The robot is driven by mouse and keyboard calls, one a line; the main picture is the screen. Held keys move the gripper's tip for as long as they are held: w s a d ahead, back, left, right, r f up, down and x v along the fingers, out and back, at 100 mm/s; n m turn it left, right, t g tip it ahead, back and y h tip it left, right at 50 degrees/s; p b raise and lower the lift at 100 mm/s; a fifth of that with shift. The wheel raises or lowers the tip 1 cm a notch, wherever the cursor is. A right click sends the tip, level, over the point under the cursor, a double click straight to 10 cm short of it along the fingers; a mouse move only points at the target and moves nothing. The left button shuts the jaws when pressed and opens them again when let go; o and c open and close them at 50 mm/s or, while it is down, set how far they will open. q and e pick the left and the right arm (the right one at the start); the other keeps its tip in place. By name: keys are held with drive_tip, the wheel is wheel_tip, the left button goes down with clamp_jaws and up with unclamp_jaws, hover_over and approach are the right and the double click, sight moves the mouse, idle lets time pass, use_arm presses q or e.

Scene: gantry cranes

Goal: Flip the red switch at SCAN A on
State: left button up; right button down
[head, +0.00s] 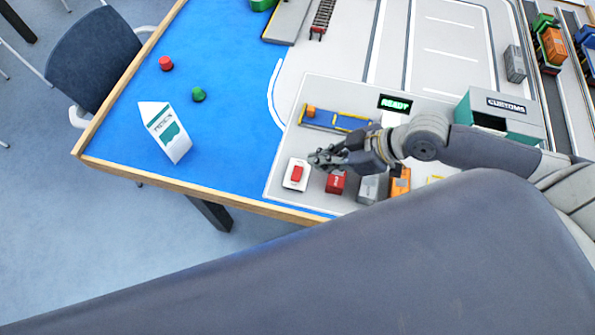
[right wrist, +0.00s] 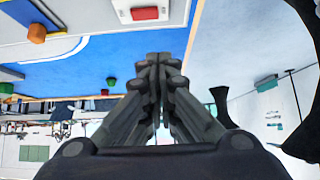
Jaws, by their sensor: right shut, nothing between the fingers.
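The red switch (head: 297,173) sits on a white base on the grey panel at the table's near edge in the head view. It also shows at the top of the right wrist view (right wrist: 145,13). No SCAN A label is readable. My right gripper (head: 318,159) is shut and empty, just to the right of the switch and slightly behind it, apart from it as far as I can tell. In the right wrist view its closed fingers (right wrist: 158,62) point forward below the switch. My left gripper is not in view.
A red container (head: 336,183), a grey one (head: 369,189) and an orange one (head: 400,184) stand right of the switch. A blue conveyor (head: 340,121) and a green READY display (head: 395,103) lie behind.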

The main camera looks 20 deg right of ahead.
drive_tip(key=p, duration=0.1)
hover_over(297, 181)
wheel_tip(297, 181, down, 6)
drive_tip(key=shift+r, duration=0.25)
wheel_tip(297, 181, down, 3)
drive_tip(key=shift+f+p, duration=0.15)
drive_tip(key=shift+p, duration=0.25)
drive_tip(key=shift+d+f, duration=0.1)
drive_tip(key=shift+f, duration=0.35)
drive_tip(key=shift+s+f, duration=0.15)
drive_tip(key=shift+f, duration=0.2)
